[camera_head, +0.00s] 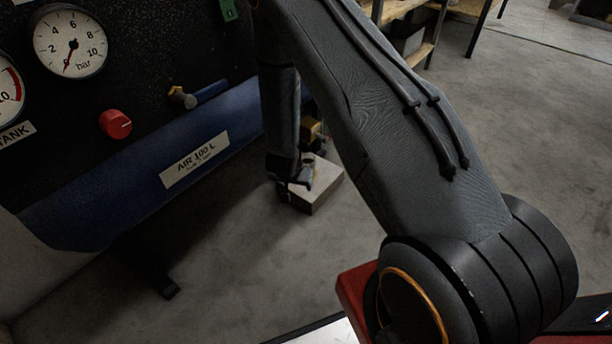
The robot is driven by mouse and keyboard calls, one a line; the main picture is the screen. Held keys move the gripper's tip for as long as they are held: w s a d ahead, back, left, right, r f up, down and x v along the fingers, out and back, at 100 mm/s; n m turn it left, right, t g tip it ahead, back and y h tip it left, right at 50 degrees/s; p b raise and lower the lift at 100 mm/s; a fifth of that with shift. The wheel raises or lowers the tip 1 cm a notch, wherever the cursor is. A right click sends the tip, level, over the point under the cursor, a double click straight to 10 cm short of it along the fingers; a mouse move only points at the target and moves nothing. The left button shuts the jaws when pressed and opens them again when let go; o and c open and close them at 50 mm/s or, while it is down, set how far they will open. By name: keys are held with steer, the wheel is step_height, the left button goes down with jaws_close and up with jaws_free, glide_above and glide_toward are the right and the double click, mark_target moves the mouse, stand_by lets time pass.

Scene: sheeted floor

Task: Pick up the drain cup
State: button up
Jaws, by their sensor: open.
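My gripper (287,193) hangs low at the end of my dark arm, just above or at the left edge of a pale grey block (328,188) on the floor. It is open, though its fingers are small and dark here. I cannot make out a drain cup for certain; it may be hidden behind my gripper and wrist. Whether anything stands between the fingers cannot be told.
A blue air tank (120,190) and a black panel with gauges (70,42) and a red knob (115,124) stand at the left. A brassy fitting (311,128) shows behind my wrist. Shelving (425,45) stands at the back. Floor right of the block is clear.

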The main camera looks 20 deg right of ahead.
mark_target(308, 166)
steer(key=shift+h, duration=0.3)
steer(key=f, duration=0.2)
steer(key=f+b, duration=0.1)
steer(key=f, duration=0.1)
steer(key=shift+w+d, duration=0.2)
steer(key=shift+d, duration=0.2)
steer(key=shift+w+d+f, duration=0.15)
steer(key=shift+w+d, duration=0.05)
steer(key=w+d+b, duration=0.1)
steer(key=w+d, duration=0.1)
steer(key=w+d+b, duration=0.2)
steer(key=w, duration=0.1)
steer(key=shift+w+d, duration=0.1)
steer(key=shift+w, duration=0.2)
steer(key=w+d+b, duration=0.1)
steer(key=w, duration=0.1)
steer(key=w+d+b, duration=0.2)
steer(key=shift+f+b, duration=0.45)
steer(key=shift+b, duration=0.05)
steer(key=c, duration=1.2)
steer(key=shift+r+p, duration=0.3)
steer(key=shift+p, duration=0.25)
